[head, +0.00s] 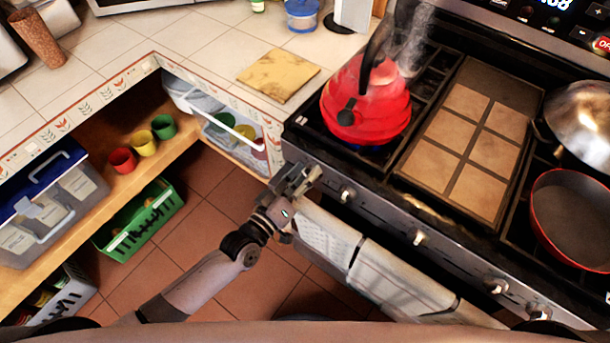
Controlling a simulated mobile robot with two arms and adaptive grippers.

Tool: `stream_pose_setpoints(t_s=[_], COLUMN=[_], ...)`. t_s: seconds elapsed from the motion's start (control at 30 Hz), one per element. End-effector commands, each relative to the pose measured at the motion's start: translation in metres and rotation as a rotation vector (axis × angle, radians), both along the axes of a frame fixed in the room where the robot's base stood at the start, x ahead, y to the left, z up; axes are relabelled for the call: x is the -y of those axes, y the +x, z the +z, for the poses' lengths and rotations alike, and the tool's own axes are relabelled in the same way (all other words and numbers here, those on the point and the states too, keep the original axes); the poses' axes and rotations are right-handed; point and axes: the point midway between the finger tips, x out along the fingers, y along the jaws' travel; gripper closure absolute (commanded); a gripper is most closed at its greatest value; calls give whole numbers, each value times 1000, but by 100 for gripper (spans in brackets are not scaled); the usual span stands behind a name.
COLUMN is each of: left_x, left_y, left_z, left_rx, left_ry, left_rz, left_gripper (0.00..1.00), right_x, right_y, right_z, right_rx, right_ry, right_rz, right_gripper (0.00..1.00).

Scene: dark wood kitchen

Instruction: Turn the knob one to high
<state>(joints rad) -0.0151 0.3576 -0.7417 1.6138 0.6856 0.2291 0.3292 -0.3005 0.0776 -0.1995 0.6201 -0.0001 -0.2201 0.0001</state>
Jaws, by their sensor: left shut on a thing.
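The stove (375,195) stands at the right, with a row of knobs along its front panel. My left gripper (303,178) is at the left end of that panel, shut on the leftmost knob, which its fingers mostly hide. Another knob (347,194) shows just to the right of the gripper, and more knobs (419,238) follow along the panel. My right gripper is not in view.
Towels (328,243) hang on the oven handle below the knobs. A red pan (572,215) and a metal lid (582,115) are on the right burners. Open shelves at left hold cups (143,142) and a green basket (140,222).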

Motion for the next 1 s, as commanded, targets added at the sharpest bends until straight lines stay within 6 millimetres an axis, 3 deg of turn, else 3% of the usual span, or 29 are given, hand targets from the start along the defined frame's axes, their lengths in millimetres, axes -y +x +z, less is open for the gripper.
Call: stream_pose_setpoints(t_s=[0.57,0.6,0.83,1.0], left_x=[0,0,0,0], left_y=[0,0,0,0], left_z=[-1,-1,-1,0], left_rx=[-23,-23,-23,-22], left_ry=[-29,-29,-29,-30], left_rz=[-1,-1,0,-1], left_gripper=[89,60,45,45], right_x=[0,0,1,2], right_y=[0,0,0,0], right_z=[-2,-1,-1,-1], right_rx=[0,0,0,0], right_ry=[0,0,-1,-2], right_rz=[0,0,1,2], right_gripper=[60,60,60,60])
